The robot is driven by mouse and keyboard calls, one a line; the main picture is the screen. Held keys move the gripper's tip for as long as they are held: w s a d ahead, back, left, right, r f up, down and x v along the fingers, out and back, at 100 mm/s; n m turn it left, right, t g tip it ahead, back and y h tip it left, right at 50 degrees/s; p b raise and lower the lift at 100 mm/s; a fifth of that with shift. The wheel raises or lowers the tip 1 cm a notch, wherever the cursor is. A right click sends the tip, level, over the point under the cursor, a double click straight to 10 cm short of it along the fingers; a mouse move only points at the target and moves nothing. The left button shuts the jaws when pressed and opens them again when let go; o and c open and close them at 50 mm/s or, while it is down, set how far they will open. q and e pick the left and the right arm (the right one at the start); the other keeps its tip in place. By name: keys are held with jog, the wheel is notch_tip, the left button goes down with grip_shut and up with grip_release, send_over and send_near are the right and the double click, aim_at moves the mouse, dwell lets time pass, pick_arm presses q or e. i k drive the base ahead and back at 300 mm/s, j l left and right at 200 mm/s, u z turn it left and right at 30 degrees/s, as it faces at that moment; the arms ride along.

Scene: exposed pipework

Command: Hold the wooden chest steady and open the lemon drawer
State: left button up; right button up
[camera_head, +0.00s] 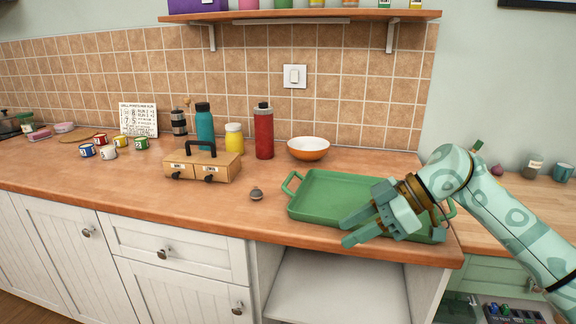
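The wooden chest (228,170) is a small light-wood box with a black handle on top, standing on the counter left of centre. Two drawers with pale labels and dark knobs show on its front, a left drawer (176,171) and a right drawer (209,174). The labels are too small to read surely, so I cannot tell which is lemon. Both drawers look closed. My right gripper (346,231) is open and empty above the front of the green tray, well to the right of the chest. My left gripper is not in view.
The green tray (325,184) lies right of the chest. A small grey object (256,194) sits between them near the counter edge. Behind the chest stand a teal bottle (205,124), a yellow jar (234,138) and a red bottle (264,132). Several small cups are left. The counter before the chest is clear.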

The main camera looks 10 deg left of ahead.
aim_at(208, 174)
jog(key=i+j+z, duration=0.15)
jog(key=j+z, duration=1.25)
